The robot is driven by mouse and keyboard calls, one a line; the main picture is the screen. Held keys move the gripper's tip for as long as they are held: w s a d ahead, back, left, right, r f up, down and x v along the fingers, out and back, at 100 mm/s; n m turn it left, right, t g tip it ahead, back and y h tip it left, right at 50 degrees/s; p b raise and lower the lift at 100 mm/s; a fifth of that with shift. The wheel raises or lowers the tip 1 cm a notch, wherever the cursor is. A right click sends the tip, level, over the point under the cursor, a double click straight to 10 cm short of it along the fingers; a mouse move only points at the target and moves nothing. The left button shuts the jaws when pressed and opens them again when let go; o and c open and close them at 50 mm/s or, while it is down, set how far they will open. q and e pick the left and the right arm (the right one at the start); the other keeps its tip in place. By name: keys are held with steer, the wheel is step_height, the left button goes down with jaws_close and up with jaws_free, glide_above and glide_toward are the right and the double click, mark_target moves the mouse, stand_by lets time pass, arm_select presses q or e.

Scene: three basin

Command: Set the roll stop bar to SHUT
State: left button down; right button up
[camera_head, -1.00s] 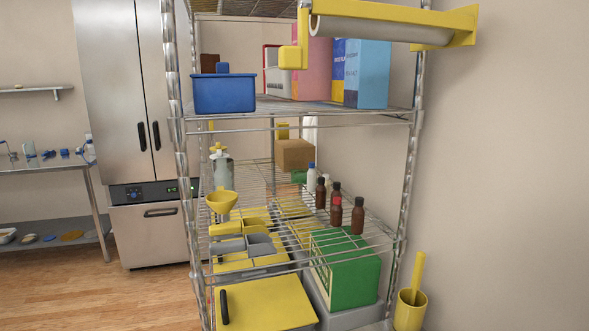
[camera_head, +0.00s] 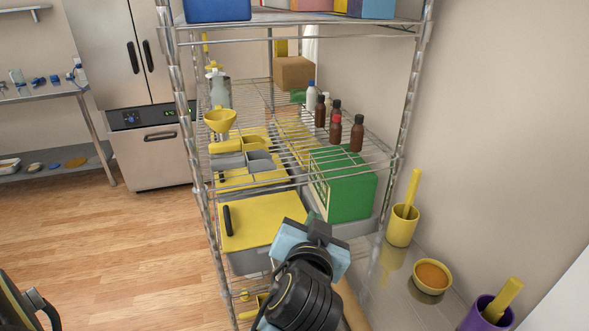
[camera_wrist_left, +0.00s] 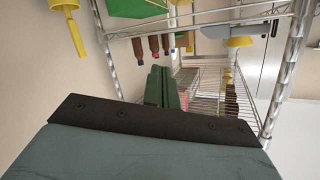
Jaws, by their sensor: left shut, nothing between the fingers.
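The roll stop bar is not in view in either present picture. The yellow roll holder that carried the paper roll is also out of the head view. My left gripper (camera_head: 319,230) shows low in the middle of the head view, in front of the wire rack and the green box. In the left wrist view its dark green fingers (camera_wrist_left: 167,88) are together with nothing between them. They point at the rack and touch nothing that I can see. My right gripper is not in view.
The wire rack (camera_head: 290,184) holds several brown bottles, a yellow funnel (camera_head: 220,120), a green box (camera_head: 343,183) and a yellow-lidded bin (camera_head: 262,222). A yellow cup (camera_head: 402,226), an orange-filled bowl (camera_head: 432,276) and a purple cup (camera_head: 486,314) stand at right. Open floor lies left.

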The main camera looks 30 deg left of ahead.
arm_select(q)
steer(key=s+d+r+n+t+y, duration=0.1)
steer(key=s+d+r+n+y, duration=0.3)
steer(key=r, duration=0.7)
steer(key=s+a+r+n+t+y, duration=0.15)
steer(key=r+y, duration=0.35)
steer(key=r, duration=0.5)
steer(key=s+d+r+n+t+y, duration=0.25)
steer(key=r+n+y, duration=0.2)
steer(key=r, duration=0.65)
steer(key=w+a+r+m+p, duration=0.1)
steer(key=w+a+r+p, duration=0.5)
steer(key=w+a+p, duration=0.1)
steer(key=shift+a+r+g+p, duration=0.3)
steer(key=shift+a+g, duration=0.1)
steer(key=shift+a, duration=0.25)
